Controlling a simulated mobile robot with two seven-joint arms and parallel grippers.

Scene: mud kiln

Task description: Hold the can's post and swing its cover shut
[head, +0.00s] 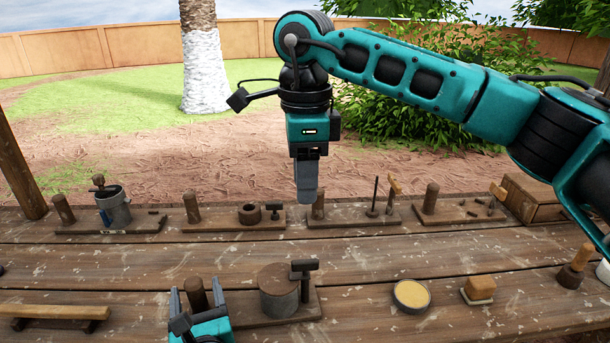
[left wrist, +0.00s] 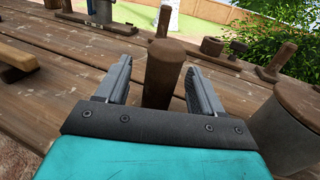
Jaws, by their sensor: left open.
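A wooden post (head: 195,291) stands upright on a board, to the left of a grey can (head: 279,300). My left gripper (head: 197,297) is open with its fingers on either side of this post. In the left wrist view the post (left wrist: 163,72) stands between the fingers, with a gap showing on each side. The can (left wrist: 286,125) has a round brown top, which looks like its cover (head: 278,277). I cannot tell whether it sits fully shut. A dark T-shaped piece (head: 304,268) rises at the can's right side. My right gripper (head: 307,192) points down, above and behind the can, touching nothing.
A row of boards with posts and fittings lies along the table's back, including a grey bucket (head: 116,208). A round yellow-topped dish (head: 411,295) and a brush-like block (head: 479,290) lie right of the can. A wooden bar (head: 55,312) lies at left. The table between the rows is clear.

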